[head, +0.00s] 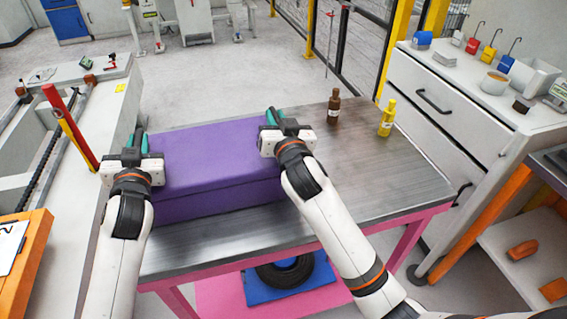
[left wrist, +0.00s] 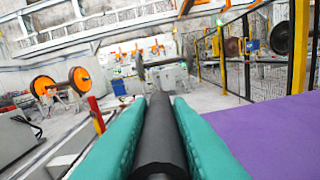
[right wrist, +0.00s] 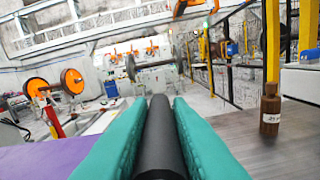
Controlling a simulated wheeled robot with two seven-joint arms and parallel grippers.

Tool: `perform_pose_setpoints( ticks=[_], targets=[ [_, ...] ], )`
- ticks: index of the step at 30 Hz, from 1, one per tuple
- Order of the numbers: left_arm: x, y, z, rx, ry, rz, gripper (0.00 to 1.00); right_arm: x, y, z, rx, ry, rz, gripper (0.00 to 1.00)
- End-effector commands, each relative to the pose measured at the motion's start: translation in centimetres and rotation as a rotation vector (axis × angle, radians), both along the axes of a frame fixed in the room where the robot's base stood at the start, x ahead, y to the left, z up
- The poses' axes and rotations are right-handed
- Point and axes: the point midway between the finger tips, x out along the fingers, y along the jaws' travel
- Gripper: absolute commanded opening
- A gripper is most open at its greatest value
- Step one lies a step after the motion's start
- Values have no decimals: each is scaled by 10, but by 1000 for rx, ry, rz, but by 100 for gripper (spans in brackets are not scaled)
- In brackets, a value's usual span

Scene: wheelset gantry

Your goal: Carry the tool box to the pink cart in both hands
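The purple tool box (head: 212,165) is over the steel top of the pink cart (head: 345,170), at its left side. It looks level and seems to rest on the top; a small gap underneath cannot be ruled out. My left gripper (head: 138,143) is at the box's left end and my right gripper (head: 273,117) at its right end. In the left wrist view a black handle bar (left wrist: 160,130) lies between the teal fingers. The right wrist view shows a like bar (right wrist: 160,130) between its fingers. Both grippers look closed on these handles.
A brown bottle (head: 334,106) and a yellow bottle (head: 387,118) stand on the cart top, right of the box. A white drawer cabinet (head: 440,100) is at the right. A grey machine bench (head: 70,150) is at the left. A tyre (head: 285,272) lies on the lower shelf.

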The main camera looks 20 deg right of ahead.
Motion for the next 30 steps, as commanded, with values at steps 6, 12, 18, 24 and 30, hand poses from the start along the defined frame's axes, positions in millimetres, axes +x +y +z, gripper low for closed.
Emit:
perform_pose_setpoints(
  ticks=[6,12,18,24,30],
  targets=[
    [0,0,1,0,0,0,38,0,0,1,0,0,0,38],
    [-1,0,1,0,0,0,38,0,0,1,0,0,0,38],
    [-22,0,1,-2,1,-1,38,0,0,1,0,0,0,38],
    [-66,0,0,-2,1,-1,38,0,0,1,0,0,0,38],
    [-102,0,1,-2,2,0,38,0,0,1,0,0,0,38]
  ],
)
